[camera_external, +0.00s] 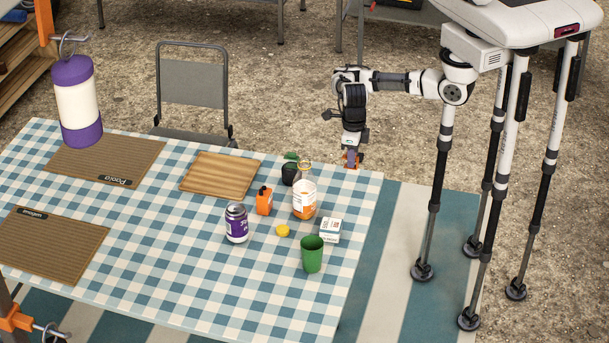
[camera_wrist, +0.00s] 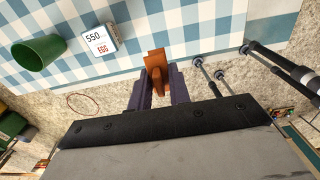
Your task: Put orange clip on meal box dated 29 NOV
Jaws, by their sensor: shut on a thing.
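My gripper (camera_external: 352,160) is at the table's far right edge, pointing down. In the wrist view, its two purple fingers (camera_wrist: 155,88) are shut on an orange clip (camera_wrist: 155,60), which juts out beyond the fingertips. Only a bit of orange shows at the fingertips in the external view. A small white box (camera_external: 330,230) sits on the table behind the green cup, apart from my gripper. In the wrist view this box (camera_wrist: 100,40) reads "550" and "EGG". I cannot read a date on any box.
A green cup (camera_external: 312,254), purple can (camera_external: 236,224), yellow lid (camera_external: 282,230), orange bottle (camera_external: 264,201), orange-and-white jar (camera_external: 304,200) and dark cup (camera_external: 290,173) stand on the checked tablecloth (camera_external: 180,270). A wooden board (camera_external: 220,174) lies farther left. The front right tablecloth is clear.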

